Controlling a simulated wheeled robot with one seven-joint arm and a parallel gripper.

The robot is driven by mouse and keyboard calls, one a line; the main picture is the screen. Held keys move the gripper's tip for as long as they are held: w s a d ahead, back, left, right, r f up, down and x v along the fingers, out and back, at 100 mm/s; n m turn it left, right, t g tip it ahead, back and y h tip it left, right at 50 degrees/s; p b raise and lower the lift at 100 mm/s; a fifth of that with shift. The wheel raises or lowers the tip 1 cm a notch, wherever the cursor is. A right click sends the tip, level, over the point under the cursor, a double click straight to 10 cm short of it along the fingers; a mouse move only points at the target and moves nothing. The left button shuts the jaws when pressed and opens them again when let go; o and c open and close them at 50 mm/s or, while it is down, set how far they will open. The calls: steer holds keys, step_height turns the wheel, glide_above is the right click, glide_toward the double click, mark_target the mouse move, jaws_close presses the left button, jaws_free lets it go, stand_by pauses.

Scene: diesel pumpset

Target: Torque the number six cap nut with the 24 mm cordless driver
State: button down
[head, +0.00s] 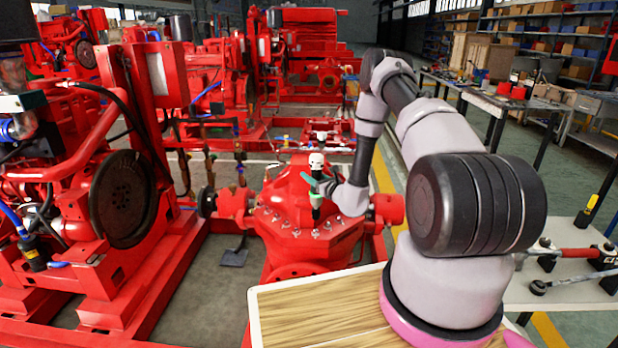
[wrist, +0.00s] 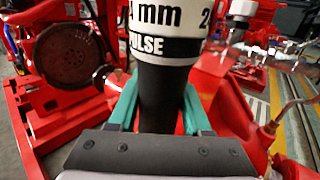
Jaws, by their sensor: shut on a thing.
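My gripper (head: 312,184) has green fingers shut around the cordless driver (head: 316,161), which stands upright with its white head on top. In the wrist view the driver (wrist: 162,95) is a black cylinder between the green fingers, with a white band reading "mm" and "PULSE"; the size number is cut off. The driver is over the red pump casing (head: 285,205). Several small silver cap nuts (head: 296,232) line the casing's flange. I cannot tell which one is number six. The driver's lower end is over the flange, and whether it touches a nut is unclear.
A red engine with a dark flywheel (head: 122,198) stands at the left. A table (head: 560,292) at the right holds a red-handled wrench (head: 575,253) and a yellow-handled tool (head: 590,208). More red pumpsets stand behind. Metal pipe fittings (wrist: 262,52) show close at the right in the wrist view.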

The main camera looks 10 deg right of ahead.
steer(key=shift+f, duration=3.8)
stand_by(1.5)
